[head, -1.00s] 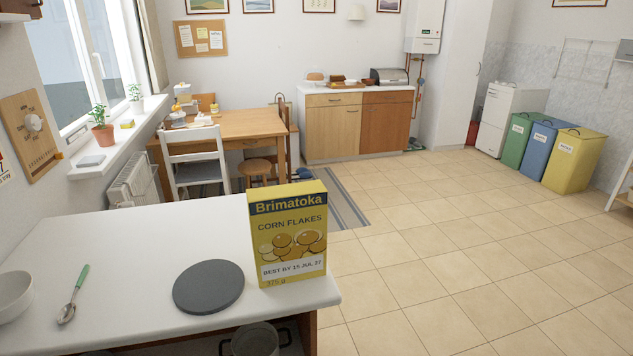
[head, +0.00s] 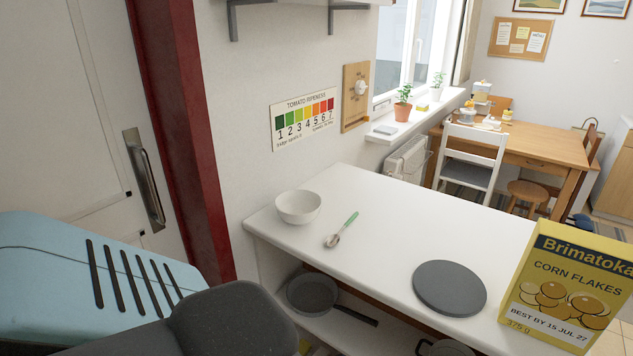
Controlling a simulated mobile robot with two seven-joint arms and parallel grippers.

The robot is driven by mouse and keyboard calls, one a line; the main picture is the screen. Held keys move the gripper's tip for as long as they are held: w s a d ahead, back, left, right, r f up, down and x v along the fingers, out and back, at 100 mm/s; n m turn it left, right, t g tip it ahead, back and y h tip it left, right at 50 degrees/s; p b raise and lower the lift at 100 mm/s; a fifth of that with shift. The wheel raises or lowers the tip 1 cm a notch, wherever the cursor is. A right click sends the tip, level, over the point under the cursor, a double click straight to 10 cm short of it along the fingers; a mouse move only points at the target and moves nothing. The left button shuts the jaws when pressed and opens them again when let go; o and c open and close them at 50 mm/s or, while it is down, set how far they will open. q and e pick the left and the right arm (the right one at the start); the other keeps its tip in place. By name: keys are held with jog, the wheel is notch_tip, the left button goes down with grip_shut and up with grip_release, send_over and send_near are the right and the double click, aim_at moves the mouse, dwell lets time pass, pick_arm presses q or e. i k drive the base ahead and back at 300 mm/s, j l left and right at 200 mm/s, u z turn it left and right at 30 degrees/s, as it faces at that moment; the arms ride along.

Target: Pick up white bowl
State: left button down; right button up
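The white bowl (head: 298,207) stands upright and looks empty near the left end of the white counter (head: 385,215). Part of my own arm shows large at the lower left of the head view, light blue and dark grey, in front of the counter's left end and apart from the bowl. Neither of my grippers is in view.
A green-handled spoon (head: 341,230), a dark round board (head: 450,288) and a yellow corn flakes box (head: 568,285) are on the counter right of the bowl. A pan (head: 313,293) sits on the shelf below. A wall shelf hangs above; a door (head: 80,120) is at left.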

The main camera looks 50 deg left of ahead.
aim_at(299, 207)
jog(key=u, duration=1.75)
